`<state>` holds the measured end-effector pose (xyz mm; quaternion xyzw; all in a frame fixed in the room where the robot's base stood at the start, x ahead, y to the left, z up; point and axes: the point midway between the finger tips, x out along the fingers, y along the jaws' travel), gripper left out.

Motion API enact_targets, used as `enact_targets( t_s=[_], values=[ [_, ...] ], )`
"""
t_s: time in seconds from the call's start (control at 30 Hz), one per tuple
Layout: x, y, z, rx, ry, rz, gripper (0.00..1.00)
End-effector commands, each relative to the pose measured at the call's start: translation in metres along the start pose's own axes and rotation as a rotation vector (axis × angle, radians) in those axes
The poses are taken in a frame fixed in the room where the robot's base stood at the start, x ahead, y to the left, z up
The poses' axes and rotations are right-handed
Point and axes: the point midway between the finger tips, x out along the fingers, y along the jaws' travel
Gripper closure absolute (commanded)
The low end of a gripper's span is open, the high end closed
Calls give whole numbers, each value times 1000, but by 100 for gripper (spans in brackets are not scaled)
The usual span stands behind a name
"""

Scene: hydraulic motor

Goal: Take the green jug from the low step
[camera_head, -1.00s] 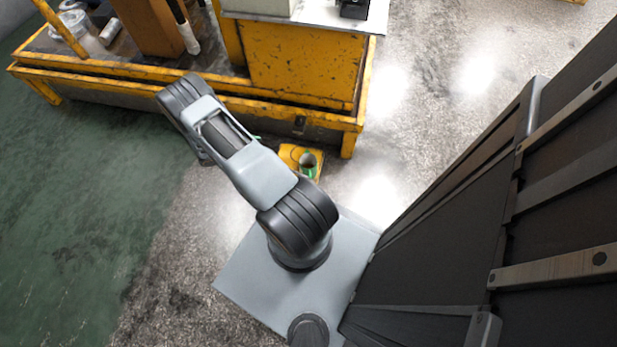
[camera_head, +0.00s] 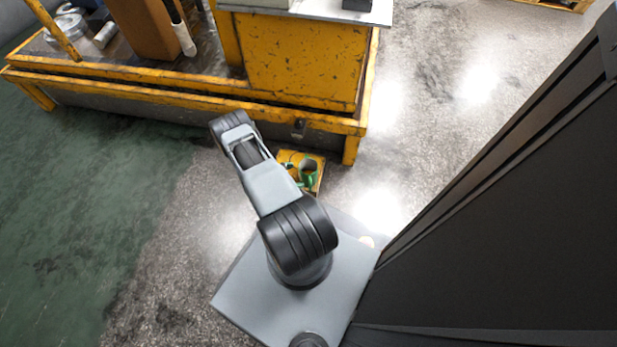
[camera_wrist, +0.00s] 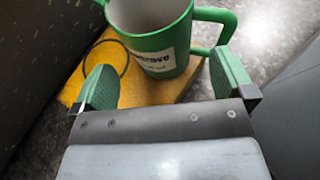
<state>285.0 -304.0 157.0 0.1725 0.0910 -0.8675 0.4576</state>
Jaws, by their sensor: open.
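The green jug (camera_wrist: 160,45) stands upright on the low yellow step (camera_wrist: 150,93) in the wrist view. It is open at the top, pale inside, with a white label on its front and a handle on its right side. My gripper (camera_wrist: 166,88) is open and empty, its green-padded fingers on the near side of the jug, left and right of its lower front. The right finger overlaps the handle in the picture; I cannot tell if they touch. In the head view the jug (camera_head: 309,178) sits on the step (camera_head: 288,156), partly behind my arm.
A long yellow-framed bench (camera_head: 185,97) stands just behind the step, with a yellow cabinet (camera_head: 300,62) on it. A thin dark ring (camera_wrist: 92,62) lies left of the jug. Open speckled floor (camera_head: 440,110) lies to the right.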

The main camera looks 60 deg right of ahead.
Motion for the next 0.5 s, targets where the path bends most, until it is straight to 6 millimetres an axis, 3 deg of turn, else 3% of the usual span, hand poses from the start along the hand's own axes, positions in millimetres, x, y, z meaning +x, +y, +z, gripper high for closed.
enact_targets(
  t_s=[0.5],
  values=[
    [52, 2, -2, 1, 0, -2, 0]
  ],
)
